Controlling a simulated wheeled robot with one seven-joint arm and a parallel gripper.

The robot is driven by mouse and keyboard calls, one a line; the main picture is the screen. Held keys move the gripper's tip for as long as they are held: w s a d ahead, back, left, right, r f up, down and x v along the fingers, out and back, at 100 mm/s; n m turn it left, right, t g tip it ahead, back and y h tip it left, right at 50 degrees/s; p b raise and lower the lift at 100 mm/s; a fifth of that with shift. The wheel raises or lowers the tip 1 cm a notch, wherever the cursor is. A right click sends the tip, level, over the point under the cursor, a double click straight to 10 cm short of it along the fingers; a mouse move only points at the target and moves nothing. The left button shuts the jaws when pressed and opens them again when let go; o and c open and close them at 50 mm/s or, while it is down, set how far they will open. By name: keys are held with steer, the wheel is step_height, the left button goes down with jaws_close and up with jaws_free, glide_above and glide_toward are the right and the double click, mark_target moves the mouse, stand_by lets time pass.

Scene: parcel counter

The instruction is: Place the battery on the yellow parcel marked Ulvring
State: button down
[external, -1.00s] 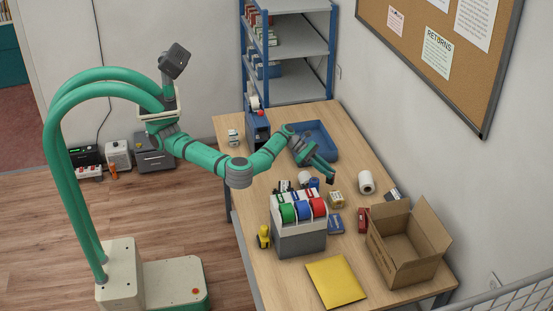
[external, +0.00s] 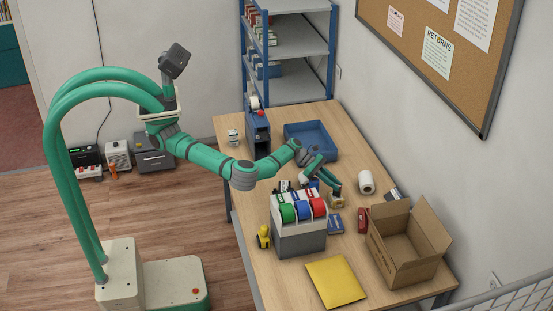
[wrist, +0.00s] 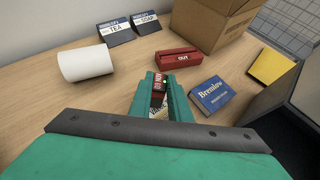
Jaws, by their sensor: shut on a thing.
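My gripper (external: 336,189) is low over the counter, behind the tape dispenser. In the wrist view its green fingers (wrist: 163,92) are shut on a small dark and red block, which looks like the battery (wrist: 160,83); the fingers hide part of it.
A blue Bremlow box (wrist: 212,95), a red OUT block (wrist: 178,58), a white roll (wrist: 85,63) and an open carton (external: 405,245) are nearby.

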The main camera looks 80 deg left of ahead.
steer(key=shift+f, duration=0.15)
steer(key=c, duration=1.7)
jaws_free()
steer(key=shift+o, duration=0.2)
steer(key=shift+s+a+r, duration=0.1)
steer(key=shift+r, duration=0.1)
steer(key=v, duration=1.1)
steer(key=shift+s+a+r, duration=0.2)
steer(key=shift+r, duration=0.05)
